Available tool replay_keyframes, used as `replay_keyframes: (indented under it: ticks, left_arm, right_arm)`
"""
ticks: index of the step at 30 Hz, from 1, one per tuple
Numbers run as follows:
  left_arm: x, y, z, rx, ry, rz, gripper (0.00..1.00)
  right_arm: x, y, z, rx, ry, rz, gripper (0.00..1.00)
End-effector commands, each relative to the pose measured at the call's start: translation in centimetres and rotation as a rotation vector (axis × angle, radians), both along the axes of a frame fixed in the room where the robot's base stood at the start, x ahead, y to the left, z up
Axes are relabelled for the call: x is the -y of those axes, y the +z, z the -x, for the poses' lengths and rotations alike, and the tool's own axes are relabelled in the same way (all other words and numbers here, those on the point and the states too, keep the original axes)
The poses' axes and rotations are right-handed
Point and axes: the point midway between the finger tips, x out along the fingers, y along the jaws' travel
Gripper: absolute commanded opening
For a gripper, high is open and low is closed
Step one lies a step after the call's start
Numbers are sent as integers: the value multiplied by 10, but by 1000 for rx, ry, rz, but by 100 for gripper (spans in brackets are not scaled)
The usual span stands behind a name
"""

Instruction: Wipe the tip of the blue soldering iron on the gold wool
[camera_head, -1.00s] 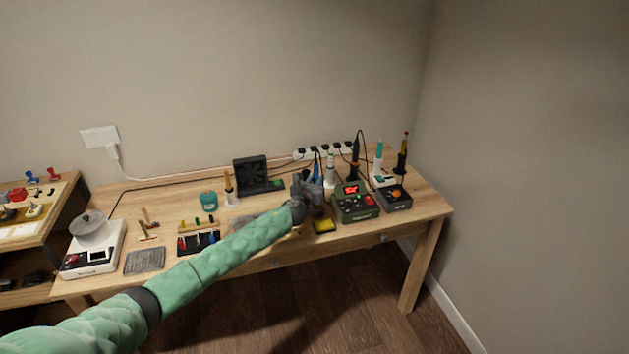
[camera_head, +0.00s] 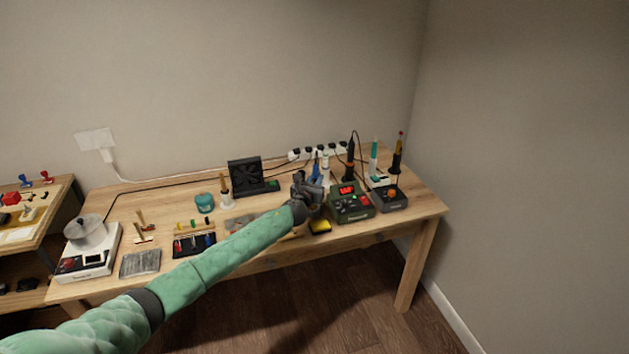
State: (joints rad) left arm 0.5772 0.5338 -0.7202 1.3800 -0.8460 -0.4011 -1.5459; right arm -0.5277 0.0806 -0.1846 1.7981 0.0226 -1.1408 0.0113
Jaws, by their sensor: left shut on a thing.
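My left gripper (camera_head: 314,190) is over the middle right of the workbench, just left of the green soldering station. It is shut on the blue soldering iron (camera_head: 315,170), whose blue part shows just above the fingers. The iron's tip is hidden behind the gripper and wrist. My right gripper is out of view.
The green station (camera_head: 352,203) with a red display stands right of the gripper. A black fan (camera_head: 245,175) stands behind. More irons stand upright at the right, including a teal one (camera_head: 374,160).

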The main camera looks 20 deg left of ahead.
Motion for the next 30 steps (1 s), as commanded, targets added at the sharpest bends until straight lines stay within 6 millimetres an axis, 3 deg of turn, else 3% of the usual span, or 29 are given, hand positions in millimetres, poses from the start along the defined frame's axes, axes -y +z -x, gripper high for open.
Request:
replay_keyframes:
  ticks: [30]
  left_arm:
    - [-17, 0, 11, -1, 0, -1, 0]
  right_arm:
    - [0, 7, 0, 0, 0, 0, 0]
